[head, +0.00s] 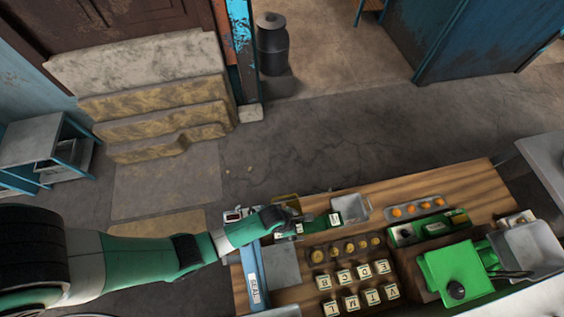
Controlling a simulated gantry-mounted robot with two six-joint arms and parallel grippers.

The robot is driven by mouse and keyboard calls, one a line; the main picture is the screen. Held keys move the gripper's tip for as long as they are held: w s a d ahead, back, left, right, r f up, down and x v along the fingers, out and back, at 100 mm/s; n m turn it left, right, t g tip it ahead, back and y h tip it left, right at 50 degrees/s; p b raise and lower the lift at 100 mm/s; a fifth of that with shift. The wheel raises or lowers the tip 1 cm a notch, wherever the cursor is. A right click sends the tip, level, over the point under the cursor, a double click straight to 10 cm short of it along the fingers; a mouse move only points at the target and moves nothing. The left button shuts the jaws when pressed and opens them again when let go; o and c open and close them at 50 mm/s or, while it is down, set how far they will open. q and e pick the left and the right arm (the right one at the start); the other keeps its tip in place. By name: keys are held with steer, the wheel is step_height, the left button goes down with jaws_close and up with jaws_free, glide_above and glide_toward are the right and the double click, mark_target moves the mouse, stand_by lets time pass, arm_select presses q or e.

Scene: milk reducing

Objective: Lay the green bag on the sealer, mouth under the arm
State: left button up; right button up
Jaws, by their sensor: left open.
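My left gripper (294,215) is open over the back left part of the wooden table. A small green piece with a white label (334,218) lies just right of its fingertips; it looks like the green bag, and I cannot tell whether the fingers touch it. A blue bar with a white label (252,275), which looks like the sealer's arm, runs along the table's left edge, below the gripper. A grey plate (282,264) lies beside it on the right. The bag's mouth is not clear to see. My right gripper is not in view.
A clear tray (350,207) stands behind the green piece. Several letter blocks (347,276) and a row of round yellow items (346,249) fill the middle. A bright green box (455,272) and a grey bin (528,248) stand at right. Bare wood (475,190) shows at back right.

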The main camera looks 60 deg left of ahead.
arm_select(q)
steer(key=shift+w+d, duration=0.1)
steer(key=shift+w, duration=0.05)
steer(key=w+r+m+t, duration=0.6)
steer(key=w+r+m, duration=0.2)
steer(key=w+r, duration=1)
steer(key=w+r+m+t, duration=0.2)
steer(key=r+m, duration=0.1)
steer(key=r, duration=0.7)
steer(key=w+r+m+t, duration=0.2)
steer(key=r+m, duration=0.1)
steer(key=r, duration=0.7)
steer(key=s+a+r+m+t, duration=0.1)
steer(key=s+r+m+t, duration=0.3)
steer(key=r, duration=1)
steer(key=s+a+r+m+t, duration=0.15)
steer(key=r+m+t, duration=0.35)
steer(key=r, duration=1)
steer(key=s+a+r+m+t, duration=0.1)
steer(key=s+r+m+t, duration=0.3)
steer(key=s+r+m, duration=0.5)
steer(key=s+r, duration=0.3)
steer(key=r, duration=0.3)
steer(key=shift+s+a, duration=0.3)
steer(key=shift+a, duration=0.1)
